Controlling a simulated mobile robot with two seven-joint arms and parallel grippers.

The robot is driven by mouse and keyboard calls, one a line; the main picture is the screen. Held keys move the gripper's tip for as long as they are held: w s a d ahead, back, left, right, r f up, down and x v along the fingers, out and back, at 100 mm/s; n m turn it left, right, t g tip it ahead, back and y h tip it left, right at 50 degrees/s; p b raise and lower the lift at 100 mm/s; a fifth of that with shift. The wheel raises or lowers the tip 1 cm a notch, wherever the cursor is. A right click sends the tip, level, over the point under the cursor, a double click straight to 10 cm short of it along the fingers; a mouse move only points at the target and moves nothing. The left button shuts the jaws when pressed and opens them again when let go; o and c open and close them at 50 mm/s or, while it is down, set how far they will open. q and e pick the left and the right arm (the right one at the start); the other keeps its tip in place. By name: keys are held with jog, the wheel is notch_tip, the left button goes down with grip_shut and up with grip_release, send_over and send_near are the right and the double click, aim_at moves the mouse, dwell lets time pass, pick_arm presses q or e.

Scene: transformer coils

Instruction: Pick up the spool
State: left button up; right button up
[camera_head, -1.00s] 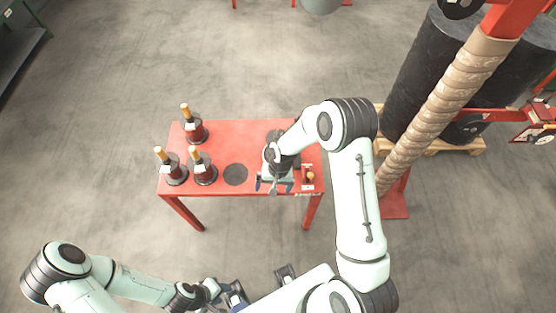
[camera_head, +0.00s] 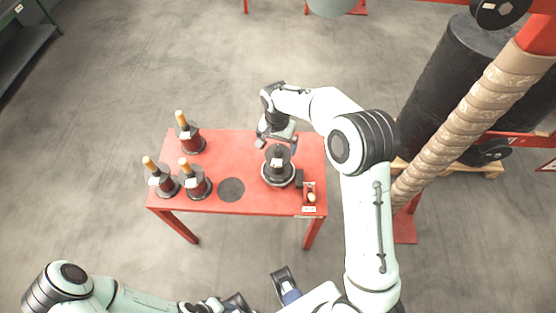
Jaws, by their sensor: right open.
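A dark spool (camera_head: 278,158) with a white label stands upright on a round base at the right part of the red table (camera_head: 240,148). Three more spools with orange tops stand at the table's left: one at the back (camera_head: 189,138), one at front left (camera_head: 161,181) and one beside it (camera_head: 195,182). My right gripper (camera_head: 276,143) is open and empty, at the far side of the dark spool and close to it; I cannot tell whether they touch. My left gripper (camera_head: 236,302) is low at the bottom edge, partly cut off, and its jaws are unclear.
A flat dark disc (camera_head: 231,190) marks the table between the spools. A small red device (camera_head: 309,192) sits at the table's right front corner. A wrapped slanted post (camera_head: 470,110) and big black rolls (camera_head: 450,80) stand to the right.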

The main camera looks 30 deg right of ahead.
aim_at(278, 150)
jog(key=shift+w+d+f, duration=0.1)
jog(key=shift+d+f, duration=0.05)
jog(key=shift+f, duration=1.25)
jog(key=shift+w+d+f, duration=0.1)
jog(key=shift+f, duration=1.25)
jog(key=c, duration=1)
jog(key=shift+r, duration=0.15)
